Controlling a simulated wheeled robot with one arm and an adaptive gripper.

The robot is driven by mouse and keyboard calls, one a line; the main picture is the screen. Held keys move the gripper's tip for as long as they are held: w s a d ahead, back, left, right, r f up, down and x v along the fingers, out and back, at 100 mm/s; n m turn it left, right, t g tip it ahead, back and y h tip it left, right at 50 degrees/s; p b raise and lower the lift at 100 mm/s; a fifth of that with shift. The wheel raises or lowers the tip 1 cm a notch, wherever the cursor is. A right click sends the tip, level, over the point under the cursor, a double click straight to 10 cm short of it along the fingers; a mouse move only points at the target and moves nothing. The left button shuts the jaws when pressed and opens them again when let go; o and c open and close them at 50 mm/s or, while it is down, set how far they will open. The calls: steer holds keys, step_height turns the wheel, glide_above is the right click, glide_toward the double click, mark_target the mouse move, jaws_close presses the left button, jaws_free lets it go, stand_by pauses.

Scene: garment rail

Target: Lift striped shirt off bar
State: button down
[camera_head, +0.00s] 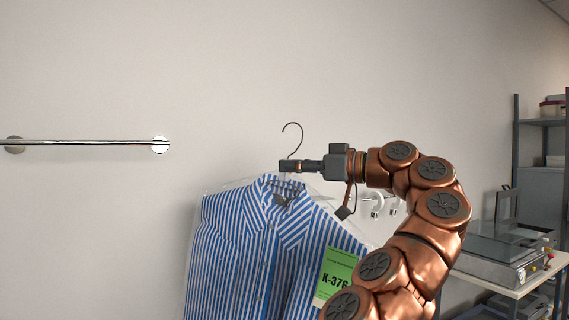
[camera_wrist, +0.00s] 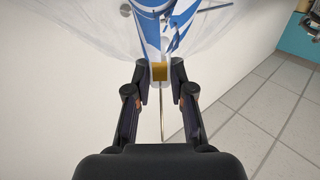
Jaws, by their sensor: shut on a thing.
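The blue and white striped shirt (camera_head: 240,240) hangs on a hanger with a dark hook (camera_head: 291,128), under a clear cover with a green tag reading K-376 (camera_head: 336,275). My gripper (camera_head: 285,165) is shut on the hanger at the base of its hook. The hook stands up free above the gripper, touching no bar. The chrome bar (camera_head: 85,142) is on the wall to the left, apart from the hook. In the wrist view the fingertips (camera_wrist: 160,72) close around the hanger neck, with the striped shirt (camera_wrist: 150,25) beyond them. The shirt's lower part is out of frame.
White hooks (camera_head: 378,205) show on the wall behind my arm. A table with a glass-sided device (camera_head: 500,250) and a grey shelf rack (camera_head: 540,125) stand at the right. The wall between the bar and the hanger hook is clear.

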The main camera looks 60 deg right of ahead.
steer(key=shift+s+r+p, duration=0.15)
steer(key=shift+s+p, duration=0.4)
steer(key=shift+s, duration=0.85)
steer(key=shift+s+r+p, duration=0.1)
steer(key=shift+s+p, duration=0.45)
steer(key=shift+s, duration=0.85)
steer(key=shift+s+p, duration=0.95)
steer(key=shift+s, duration=0.35)
steer(key=shift+s+f+p, duration=0.15)
steer(key=shift+s+p, duration=0.2)
steer(key=shift+s, duration=0.2)
